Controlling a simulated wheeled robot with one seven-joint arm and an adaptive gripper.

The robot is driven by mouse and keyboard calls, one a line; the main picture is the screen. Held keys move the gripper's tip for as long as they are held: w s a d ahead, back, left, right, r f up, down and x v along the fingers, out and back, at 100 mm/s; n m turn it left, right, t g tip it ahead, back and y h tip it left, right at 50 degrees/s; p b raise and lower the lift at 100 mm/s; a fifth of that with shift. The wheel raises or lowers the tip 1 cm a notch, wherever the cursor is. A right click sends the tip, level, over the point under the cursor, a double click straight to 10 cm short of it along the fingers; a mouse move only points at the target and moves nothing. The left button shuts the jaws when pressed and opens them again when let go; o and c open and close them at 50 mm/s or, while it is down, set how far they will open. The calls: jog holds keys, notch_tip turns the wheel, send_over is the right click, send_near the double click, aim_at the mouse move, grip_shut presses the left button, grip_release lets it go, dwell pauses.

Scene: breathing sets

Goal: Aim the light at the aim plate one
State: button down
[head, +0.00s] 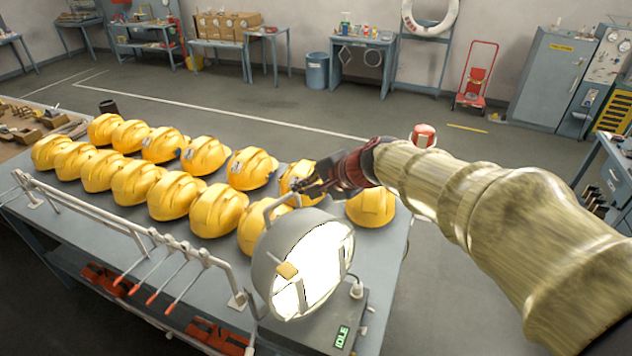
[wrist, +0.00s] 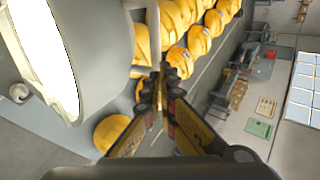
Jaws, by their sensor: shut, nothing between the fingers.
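The light (head: 265,262) is a round grey lamp with a bright white face in a yoke at the near right end of the table. Its glowing face is toward the lower right in the head view. In the wrist view its grey housing (wrist: 105,45) fills the upper left. My gripper (head: 306,187) is just above and behind the lamp's top, near the yoke. In the wrist view my gripper (wrist: 162,88) is shut and empty, beside the housing; I cannot tell whether it touches. I cannot make out a plate marked as aim plate one.
Several yellow helmets (head: 175,195) stand in rows on the grey table (head: 215,252) behind the lamp. A metal rail (head: 95,212) runs along its near edge. A box with a green "IDLE" display (head: 342,337) sits by the lamp. Open floor (head: 300,145) lies beyond.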

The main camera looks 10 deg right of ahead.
jog(key=shift+x, duration=0.95)
jog(key=shift+w, duration=0.1)
jog(key=shift+w+a+f, duration=0.25)
jog(key=shift+w+f, duration=0.1)
jog(key=shift+w, duration=0.05)
jog(key=shift+r, duration=0.1)
